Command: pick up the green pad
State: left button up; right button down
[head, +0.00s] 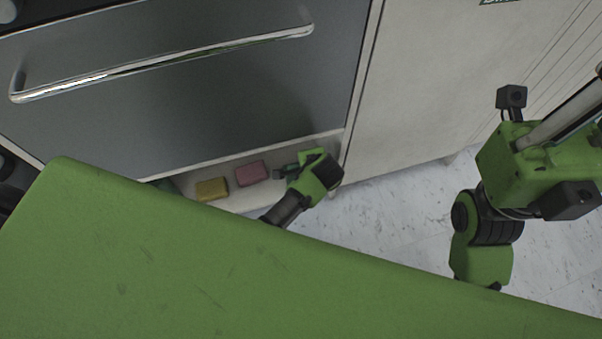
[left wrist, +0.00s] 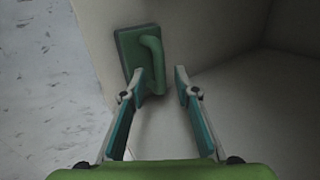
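The green pad (left wrist: 132,52), with a raised loop handle, shows in the left wrist view against a pale wall, just past my fingertips. My left gripper (left wrist: 160,73) is open; its left fingertip overlaps the lower part of the pad in the picture, and the right fingertip is clear of it. I cannot tell whether they touch. In the head view my left gripper (head: 283,172) is at the low shelf, beside the pink pad. I cannot make out for sure the green pad there. The fingers of my right gripper are not in view.
A pink pad (head: 251,173) and a yellow pad (head: 212,189) lie on the low shelf (head: 240,202). A dark green shape (head: 164,185) is partly hidden by the large green panel (head: 200,270). An oven-like door with a chrome handle (head: 170,62) is above. Speckled floor (head: 395,215) is clear.

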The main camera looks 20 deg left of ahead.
pick_arm(q)
jog(key=shift+w+a+f, duration=0.1)
jog(key=shift+w+f, duration=0.1)
jog(key=shift+f, duration=0.05)
grip_shut()
jog(key=shift+r, duration=0.1)
